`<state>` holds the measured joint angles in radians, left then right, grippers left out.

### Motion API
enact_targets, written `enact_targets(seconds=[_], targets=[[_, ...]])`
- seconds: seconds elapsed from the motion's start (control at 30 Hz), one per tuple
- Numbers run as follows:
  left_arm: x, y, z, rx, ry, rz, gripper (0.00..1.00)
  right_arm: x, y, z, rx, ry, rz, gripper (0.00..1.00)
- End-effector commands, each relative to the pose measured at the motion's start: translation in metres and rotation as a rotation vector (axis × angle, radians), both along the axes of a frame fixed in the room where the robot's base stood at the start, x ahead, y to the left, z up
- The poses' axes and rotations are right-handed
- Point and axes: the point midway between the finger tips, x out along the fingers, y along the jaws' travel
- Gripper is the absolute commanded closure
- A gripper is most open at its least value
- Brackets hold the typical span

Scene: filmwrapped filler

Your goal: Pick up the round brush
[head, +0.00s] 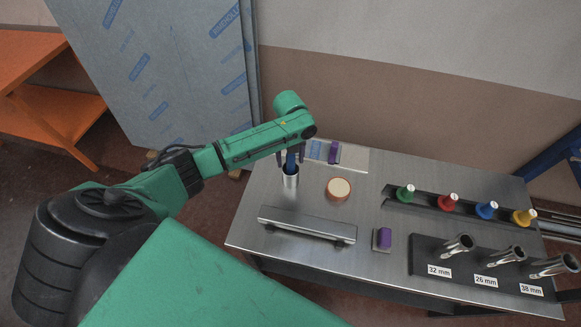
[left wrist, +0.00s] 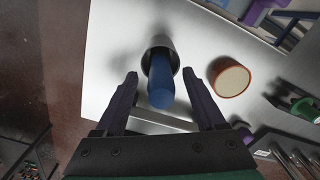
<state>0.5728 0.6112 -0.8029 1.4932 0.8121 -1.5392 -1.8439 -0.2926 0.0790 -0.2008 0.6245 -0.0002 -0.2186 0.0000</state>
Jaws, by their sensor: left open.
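A blue rounded handle (left wrist: 161,80) stands in a metal cup (head: 291,180), which also shows in the left wrist view (left wrist: 160,45). It looks like the handle of the round brush; any bristles are hidden inside the cup. In the head view the blue handle (head: 291,162) shows just above the cup rim. My left gripper (head: 290,157) is open above the cup. In the left wrist view its two dark fingers (left wrist: 160,76) are on either side of the blue handle, with gaps showing. My right gripper is not in view.
An orange-rimmed round tin (head: 338,189) stands right of the cup. A raised metal bar (head: 306,224) lies in front. A purple block (head: 382,239), a rack of coloured pieces (head: 447,203) and a black holder with labelled metal tubes (head: 460,273) are right. Wrapped panels (head: 170,70) lean behind.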

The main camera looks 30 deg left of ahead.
Motion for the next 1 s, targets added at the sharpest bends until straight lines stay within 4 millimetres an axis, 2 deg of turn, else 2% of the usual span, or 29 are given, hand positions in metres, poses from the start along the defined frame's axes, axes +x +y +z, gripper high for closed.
enact_targets(seconds=[0.07,0.1,0.27,0.3,0.67,0.87,1.0], targets=[[0.000,0.000,0.000,0.000,0.000,0.000,0.28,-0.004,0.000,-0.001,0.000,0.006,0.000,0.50],[0.000,0.000,0.000,0.000,0.000,0.000,0.32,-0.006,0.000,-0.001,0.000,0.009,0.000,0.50],[0.000,0.000,0.000,-0.001,-0.001,0.000,0.93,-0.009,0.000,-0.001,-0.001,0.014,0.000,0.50],[0.000,0.000,0.000,-0.001,-0.001,0.000,1.00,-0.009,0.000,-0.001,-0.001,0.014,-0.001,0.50],[0.001,0.000,0.006,-0.002,-0.003,0.001,1.00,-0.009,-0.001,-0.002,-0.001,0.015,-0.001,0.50],[0.001,0.000,0.035,0.000,-0.006,0.000,1.00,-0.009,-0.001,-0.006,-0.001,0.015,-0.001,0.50],[0.002,0.000,0.071,-0.001,-0.006,0.000,1.00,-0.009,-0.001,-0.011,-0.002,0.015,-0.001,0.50]])
